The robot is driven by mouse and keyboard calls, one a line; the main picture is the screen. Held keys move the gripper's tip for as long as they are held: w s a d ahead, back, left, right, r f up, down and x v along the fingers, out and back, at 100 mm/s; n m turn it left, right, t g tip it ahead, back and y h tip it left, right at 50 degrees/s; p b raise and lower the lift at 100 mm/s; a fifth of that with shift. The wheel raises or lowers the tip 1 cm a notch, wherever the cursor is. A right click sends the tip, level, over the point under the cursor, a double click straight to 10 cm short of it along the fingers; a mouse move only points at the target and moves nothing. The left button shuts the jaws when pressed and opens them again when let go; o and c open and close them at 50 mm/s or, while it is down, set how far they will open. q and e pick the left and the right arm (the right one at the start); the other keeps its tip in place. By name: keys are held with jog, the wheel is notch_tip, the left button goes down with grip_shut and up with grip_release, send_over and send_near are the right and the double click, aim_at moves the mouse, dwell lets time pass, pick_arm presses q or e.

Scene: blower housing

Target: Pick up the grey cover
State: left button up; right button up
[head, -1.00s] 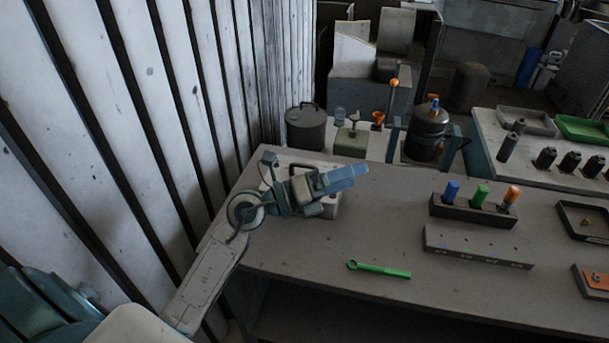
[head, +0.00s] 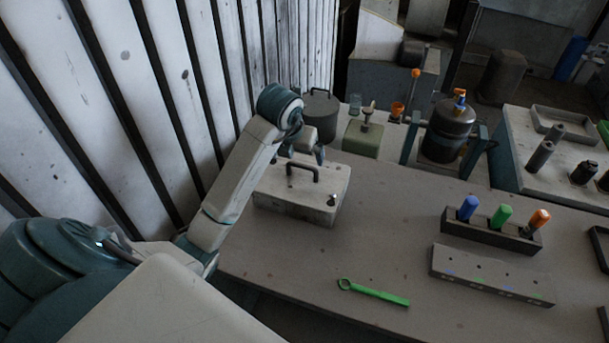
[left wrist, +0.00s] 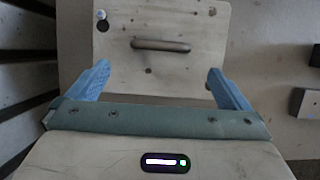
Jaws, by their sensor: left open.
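The grey cover (head: 285,203) is a pale, scuffed block-shaped piece with a dark bar handle (head: 303,168) on top. It sits on the table near the striped wall. My left gripper (head: 303,153) is above the far side of the cover, pointing down, partly hidden by its own wrist. In the left wrist view the blue fingers of my left gripper (left wrist: 160,75) are open and empty. The cover (left wrist: 190,75) lies below them, with the handle (left wrist: 160,45) across its middle, a little beyond the fingertips. My right gripper is not in view.
A green wrench (head: 375,292) lies in front. A dark holder (head: 490,232) with blue, green and orange pieces and a grey block (head: 490,273) are to the right. A dark canister (head: 320,118) and a green box (head: 362,139) stand behind the cover. The table between cover and holder is clear.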

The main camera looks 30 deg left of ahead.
aim_at(302, 165)
pick_arm(q)
jog(key=b+x, duration=0.3)
jog(key=x, duration=0.1)
jog(key=shift+d+f, duration=0.1)
jog(key=shift+b+x, duration=1)
jog(key=shift+b, duration=0.25)
jog(key=shift+w+f+b, duration=0.15)
jog(key=shift+f+b, duration=0.15)
jog(key=shift+p+x, duration=0.8)
jog(key=shift+x, duration=0.35)
jog(key=shift+w+f, duration=0.25)
jog(key=shift+f, duration=0.1)
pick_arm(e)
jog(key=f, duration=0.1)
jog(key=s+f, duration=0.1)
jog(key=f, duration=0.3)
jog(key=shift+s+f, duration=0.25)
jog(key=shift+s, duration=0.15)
pick_arm(q)
jog(key=c, duration=0.9)
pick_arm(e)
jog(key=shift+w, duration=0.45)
